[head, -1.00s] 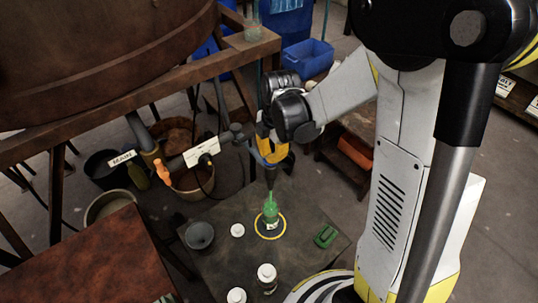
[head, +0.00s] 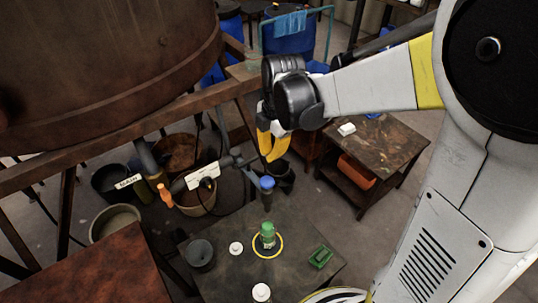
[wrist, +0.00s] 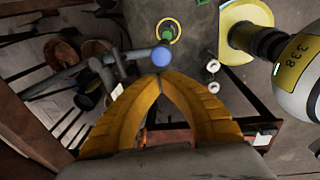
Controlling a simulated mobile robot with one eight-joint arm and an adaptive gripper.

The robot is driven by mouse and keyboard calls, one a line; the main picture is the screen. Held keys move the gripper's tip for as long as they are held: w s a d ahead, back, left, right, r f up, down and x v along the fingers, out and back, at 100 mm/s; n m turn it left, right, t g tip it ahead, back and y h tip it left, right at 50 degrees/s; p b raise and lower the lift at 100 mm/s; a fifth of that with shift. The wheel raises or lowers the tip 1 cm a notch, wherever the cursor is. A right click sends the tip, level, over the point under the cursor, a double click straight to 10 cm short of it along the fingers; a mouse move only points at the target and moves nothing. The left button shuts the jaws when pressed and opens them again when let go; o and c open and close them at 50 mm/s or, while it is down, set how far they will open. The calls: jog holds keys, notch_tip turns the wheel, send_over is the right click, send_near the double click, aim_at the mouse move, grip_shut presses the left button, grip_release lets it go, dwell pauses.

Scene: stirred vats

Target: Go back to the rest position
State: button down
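My gripper (head: 272,152) is raised beside the pipe below the big vat, its yellow fingers pointing down. In the wrist view its fingertips (wrist: 160,79) meet, with nothing seen between them. A blue rounded knob (head: 267,183) is just below the fingers, apart from them in the head view; it also shows beyond the tips in the wrist view (wrist: 160,57). A green bottle (head: 267,238) stands upright inside a yellow ring (head: 279,247) on the dark table below.
The brown vat (head: 100,65) and its rusty frame fill the left. A grey cup (head: 200,252), white-capped items and a green object (head: 320,257) are on the dark table (head: 225,280). A side table (head: 385,145) stands behind right. Buckets stand below the pipe.

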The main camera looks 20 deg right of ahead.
dwell(0.4)
jog(key=s+d+r+m+t+b, duration=0.1)
jog(key=s+m+t+b, duration=0.1)
jog(key=s+m, duration=0.4)
jog(key=s+d+r+m+t+h+b, duration=0.1)
jog(key=s+m, duration=0.6)
jog(key=m, duration=0.8)
jog(key=r+t+b, duration=0.1)
jog(key=t+b, duration=0.1)
jog(key=t, duration=0.1)
jog(key=shift+d+r+m+b, duration=0.15)
jog(key=shift+d+m+b, duration=0.05)
jog(key=shift+m+b, duration=0.1)
